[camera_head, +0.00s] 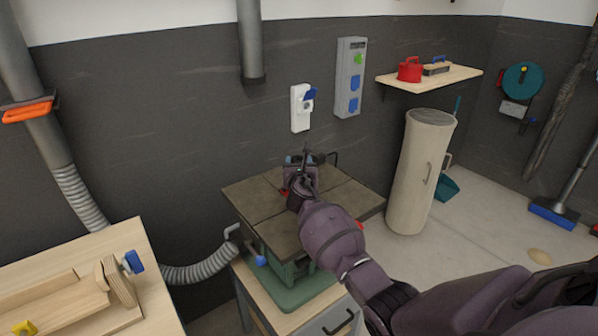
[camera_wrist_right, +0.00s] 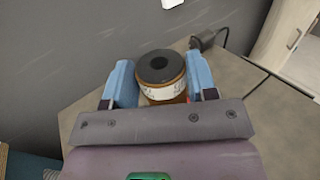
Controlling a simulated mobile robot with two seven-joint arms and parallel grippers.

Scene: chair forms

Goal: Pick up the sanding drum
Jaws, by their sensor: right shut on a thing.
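The sanding drum (camera_wrist_right: 161,68) is a short upright cylinder with a dark top, a dark centre hole, a brown rim and a pale printed band. In the right wrist view it sits between the two blue fingers of my right gripper (camera_wrist_right: 161,80), which is shut on it. In the head view my right gripper (camera_head: 301,166) is over the back part of a machine table (camera_head: 252,193), and my own arm hides most of the drum. I cannot tell whether the drum still touches the table. My left gripper is not in view.
A dark wall stands close behind the machine table. A pale cylinder (camera_head: 418,175) stands to the right, below a shelf (camera_head: 455,76) with a red can (camera_head: 410,70). A wooden bench (camera_head: 150,265) with a clamp is at left, beside a grey hose (camera_head: 195,271).

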